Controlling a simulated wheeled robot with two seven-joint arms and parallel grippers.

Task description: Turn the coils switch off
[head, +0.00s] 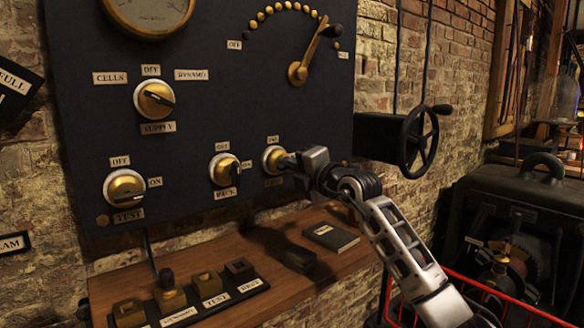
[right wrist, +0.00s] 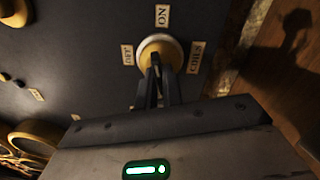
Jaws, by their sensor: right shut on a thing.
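The coils switch (head: 271,158) is the rightmost small brass knob in the lower row of the dark panel (head: 210,100). My right gripper (head: 283,160) reaches it from the right and is shut on its handle. The right wrist view shows the round knob (right wrist: 160,53) with my narrow fingers (right wrist: 156,88) closed at it. There the OFF label (right wrist: 127,54) is on the left, the ON label (right wrist: 162,16) at the top and the COILS label (right wrist: 195,57) on the right. The fingers hide the handle, so its pointing direction cannot be told. My left gripper is not in view.
Other knobs sit on the panel: supply (head: 154,99), test (head: 124,188) and another switch (head: 224,169). A lever (head: 315,50) is above. A black handwheel (head: 418,142) juts out at right. A wooden shelf (head: 260,265) below holds a dark book (head: 331,236) and several labelled blocks.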

